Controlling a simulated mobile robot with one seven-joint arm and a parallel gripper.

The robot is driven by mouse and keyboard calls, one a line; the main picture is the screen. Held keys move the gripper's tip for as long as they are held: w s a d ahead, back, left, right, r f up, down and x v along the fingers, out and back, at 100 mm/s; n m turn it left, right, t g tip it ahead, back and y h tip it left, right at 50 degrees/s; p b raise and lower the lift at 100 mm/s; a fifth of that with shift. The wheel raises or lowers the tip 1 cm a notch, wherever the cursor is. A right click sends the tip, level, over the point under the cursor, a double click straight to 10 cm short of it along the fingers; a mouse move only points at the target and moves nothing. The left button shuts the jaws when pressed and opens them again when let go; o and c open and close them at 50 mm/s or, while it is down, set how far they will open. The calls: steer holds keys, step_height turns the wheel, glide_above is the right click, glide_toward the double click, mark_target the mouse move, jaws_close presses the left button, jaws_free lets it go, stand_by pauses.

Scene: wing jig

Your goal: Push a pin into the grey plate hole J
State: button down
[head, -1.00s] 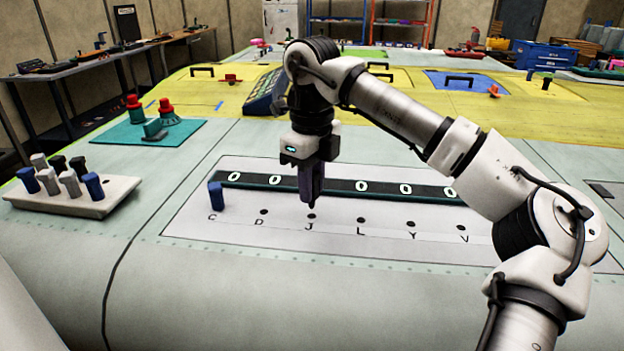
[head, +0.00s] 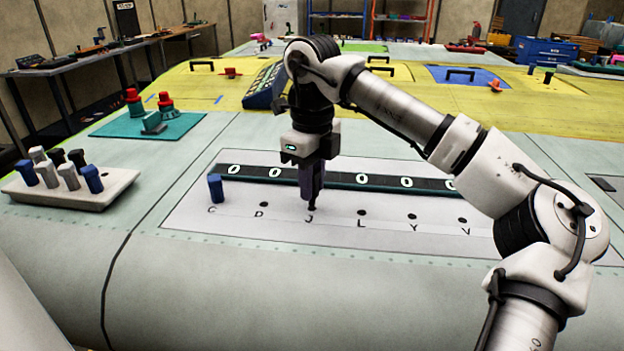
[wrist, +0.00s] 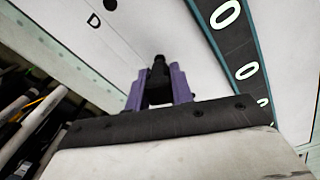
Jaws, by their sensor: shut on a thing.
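My gripper (head: 311,190), with purple fingers, is shut on a dark pin (wrist: 158,72) and points straight down. In the head view the pin's lower end is at hole J, above the letter J (head: 309,219), and covers the hole. I cannot tell how far the pin is in the hole, if at all. The grey plate (head: 400,242) has a row of lettered holes; D, L, Y and V show as open dark holes. A blue pin (head: 215,188) stands upright at hole C.
A white pin block (head: 105,200) with several blue, grey and black pins stands at the left. A dark strip with white ovals (head: 405,181) runs behind the holes. A teal mat (head: 182,128) with red-topped parts lies farther back. The plate's front is clear.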

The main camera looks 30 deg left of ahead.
steer(key=shift+f, duration=0.1)
steer(key=shift+f+b, duration=0.9)
steer(key=shift+f, duration=0.45)
steer(key=c, duration=1.1)
jaws_free()
steer(key=shift+c, duration=0.2)
step_height(320, 180, up, 14)
steer(key=shift+f, duration=0.1)
